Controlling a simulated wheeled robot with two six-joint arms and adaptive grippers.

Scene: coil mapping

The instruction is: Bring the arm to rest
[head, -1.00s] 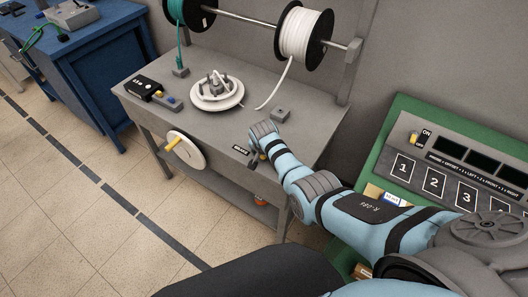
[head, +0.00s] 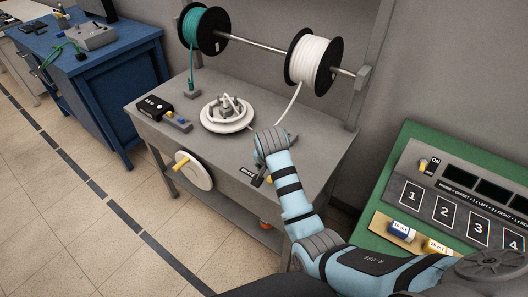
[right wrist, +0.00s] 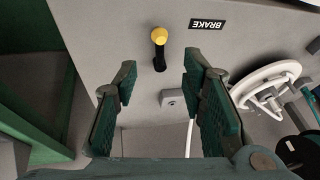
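My right arm comes in from the lower right in the head view, its wrist over the front right of the grey bench (head: 310,165). In the right wrist view my right gripper (right wrist: 160,75) is open and empty, with its green-padded fingers apart. A brake lever with a yellow knob (right wrist: 159,36) stands beyond the fingertips, apart from them, beside a BRAKE label (right wrist: 208,25). In the head view the wrist partly hides the lever, and the fingers cannot be made out. My left gripper is in neither view.
A winder with a white coil (head: 228,116) sits on the bench below a teal spool (head: 204,29) and white spool (head: 312,60). A crank wheel (head: 196,172) is on the bench front. A green panel (head: 400,145) stands right; a blue desk (head: 105,75) left. Floor in front is clear.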

